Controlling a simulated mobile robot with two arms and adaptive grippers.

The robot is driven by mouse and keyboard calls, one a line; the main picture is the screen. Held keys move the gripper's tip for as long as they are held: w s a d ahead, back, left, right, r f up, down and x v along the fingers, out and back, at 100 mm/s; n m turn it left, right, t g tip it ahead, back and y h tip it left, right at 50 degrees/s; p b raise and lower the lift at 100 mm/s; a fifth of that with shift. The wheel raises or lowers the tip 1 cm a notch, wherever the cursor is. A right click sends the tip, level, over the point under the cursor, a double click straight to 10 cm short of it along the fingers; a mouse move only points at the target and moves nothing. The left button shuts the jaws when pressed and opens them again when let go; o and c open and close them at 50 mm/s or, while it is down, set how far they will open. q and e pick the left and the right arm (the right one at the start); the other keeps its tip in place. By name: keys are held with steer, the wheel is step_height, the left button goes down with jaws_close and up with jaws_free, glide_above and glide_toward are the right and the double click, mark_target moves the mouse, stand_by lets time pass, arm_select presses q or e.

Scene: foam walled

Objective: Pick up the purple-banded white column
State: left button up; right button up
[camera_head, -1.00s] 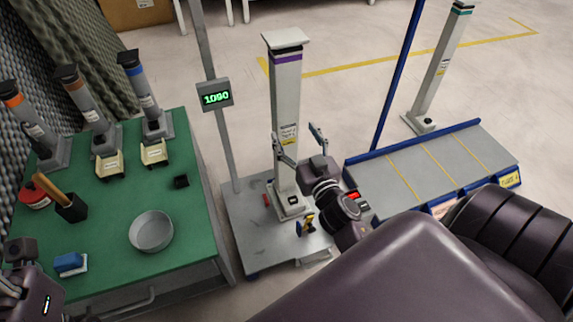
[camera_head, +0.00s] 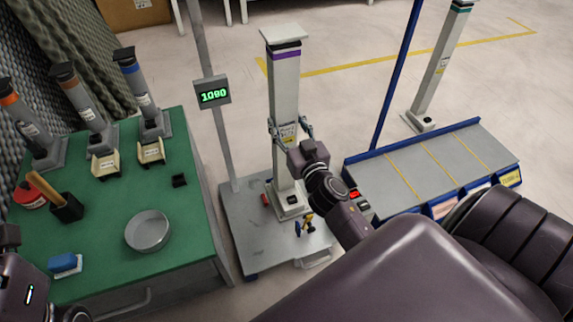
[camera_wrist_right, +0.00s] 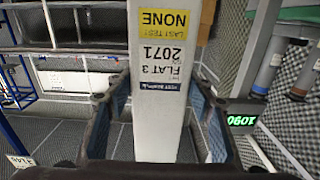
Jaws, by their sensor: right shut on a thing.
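The purple-banded white column (camera_head: 285,95) stands upright on the grey scale platform (camera_head: 243,240) in the head view, its square base on the plate. My right gripper (camera_head: 291,130) is shut on its shaft at about mid-height, one finger on each side at the label. In the right wrist view the column (camera_wrist_right: 165,120) runs between the two fingers (camera_wrist_right: 160,115), with a yellow and white label facing the camera. My left arm shows only in part at the lower left; its gripper (camera_head: 40,300) is cut off, so its jaws cannot be read.
The scale display (camera_head: 212,94) reads 1090 on a post just left of the column. A green table (camera_head: 110,215) with several smaller columns and a round dish (camera_head: 148,231) is at left. A blue-edged rack (camera_head: 430,170) and a teal-banded column (camera_head: 440,75) stand at right.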

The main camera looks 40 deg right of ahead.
jaws_close()
steer(key=shift+w+r, duration=0.1)
steer(key=shift+r, duration=0.15)
